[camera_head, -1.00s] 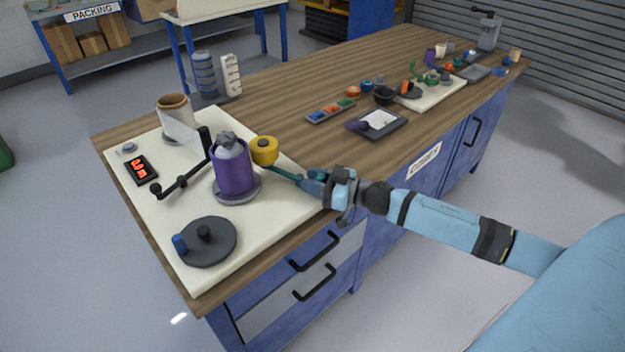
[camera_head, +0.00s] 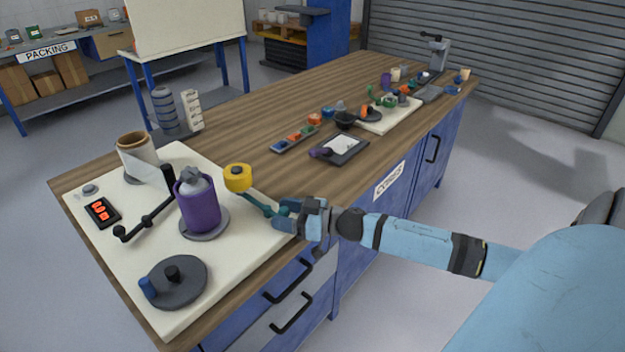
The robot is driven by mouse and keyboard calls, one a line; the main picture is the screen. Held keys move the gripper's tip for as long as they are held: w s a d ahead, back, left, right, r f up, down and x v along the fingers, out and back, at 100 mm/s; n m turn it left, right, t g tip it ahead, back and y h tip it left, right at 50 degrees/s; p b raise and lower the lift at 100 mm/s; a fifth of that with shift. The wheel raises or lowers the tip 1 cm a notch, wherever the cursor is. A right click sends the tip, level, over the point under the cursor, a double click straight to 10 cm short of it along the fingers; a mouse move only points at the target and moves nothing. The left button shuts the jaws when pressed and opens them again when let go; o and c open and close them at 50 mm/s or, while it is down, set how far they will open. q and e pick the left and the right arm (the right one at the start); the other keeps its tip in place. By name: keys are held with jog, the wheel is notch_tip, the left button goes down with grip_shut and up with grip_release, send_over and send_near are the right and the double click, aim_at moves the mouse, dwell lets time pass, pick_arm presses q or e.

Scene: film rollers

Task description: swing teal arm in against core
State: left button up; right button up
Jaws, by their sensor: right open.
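The purple core (camera_head: 199,210) stands upright on a grey round base (camera_head: 218,226) on the cream board, with a grey top. The teal arm (camera_head: 258,205) carries a yellow roller (camera_head: 237,178) at its inner end. The roller is to the right of and behind the core, with a visible gap between them in the picture. My right gripper (camera_head: 290,211) is open at the outer end of the teal arm, by the board's right edge. Its fingers overlap the handle there, so contact is hard to tell. My left gripper is out of view.
A black arm (camera_head: 146,221) with a pale film sheet and a tan roll (camera_head: 137,150) stand left of the core. A dark disc with a blue knob (camera_head: 183,283) lies in front. Trays and small parts sit farther along the wooden bench (camera_head: 240,130).

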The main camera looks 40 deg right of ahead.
jog(key=v, duration=1.2)
jog(key=shift+s+p, duration=0.3)
jog(key=shift+p, duration=0.15)
